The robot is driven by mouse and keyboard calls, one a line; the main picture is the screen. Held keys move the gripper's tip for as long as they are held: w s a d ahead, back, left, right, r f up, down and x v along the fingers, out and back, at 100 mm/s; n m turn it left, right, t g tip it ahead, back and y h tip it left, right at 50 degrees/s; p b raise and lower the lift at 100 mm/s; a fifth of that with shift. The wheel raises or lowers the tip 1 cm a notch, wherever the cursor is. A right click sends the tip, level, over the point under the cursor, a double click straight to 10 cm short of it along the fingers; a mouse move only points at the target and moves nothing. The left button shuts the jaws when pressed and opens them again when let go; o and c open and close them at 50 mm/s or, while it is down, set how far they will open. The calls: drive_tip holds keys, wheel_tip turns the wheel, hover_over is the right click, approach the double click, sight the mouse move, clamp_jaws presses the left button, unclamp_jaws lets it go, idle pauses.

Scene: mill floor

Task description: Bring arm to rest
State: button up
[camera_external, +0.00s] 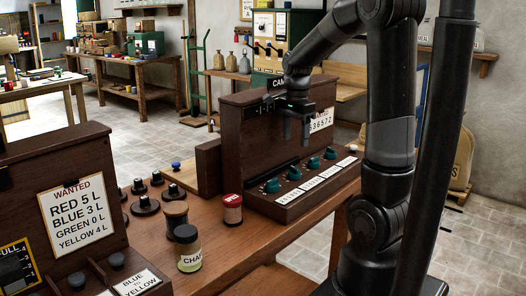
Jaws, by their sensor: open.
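My gripper (295,130) hangs at the end of my black arm, pointing down, with its two fingers apart and nothing seen between them. It is above a dark wooden console (240,150) with a row of several teal knobs (295,173) and white labels along its sloped front. The gripper covers part of a white number card (321,121) on the console's back panel. The arm is bent, with the forearm reaching left from the upright links.
A red-lidded jar (232,209), a jar with a "CHA" label (188,250) and several dark knobs (145,205) stand on the wooden bench (230,250). A wanted board (71,215) stands at left. A black post rises at right. Open floor (120,130) lies behind.

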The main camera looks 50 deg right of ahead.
drive_tip(key=s+a+r+n+t, duration=0.2)
drive_tip(key=s+a+n, duration=0.4)
drive_tip(key=a+n, duration=0.3)
drive_tip(key=s+a+r+n+t, duration=0.3)
drive_tip(key=s+a+r+n, duration=0.2)
drive_tip(key=a+n, duration=0.4)
drive_tip(key=shift+s+r+n+t, duration=0.15)
drive_tip(key=shift+s+n+t, duration=0.25)
drive_tip(key=shift+n, duration=0.6)
idle(1.8)
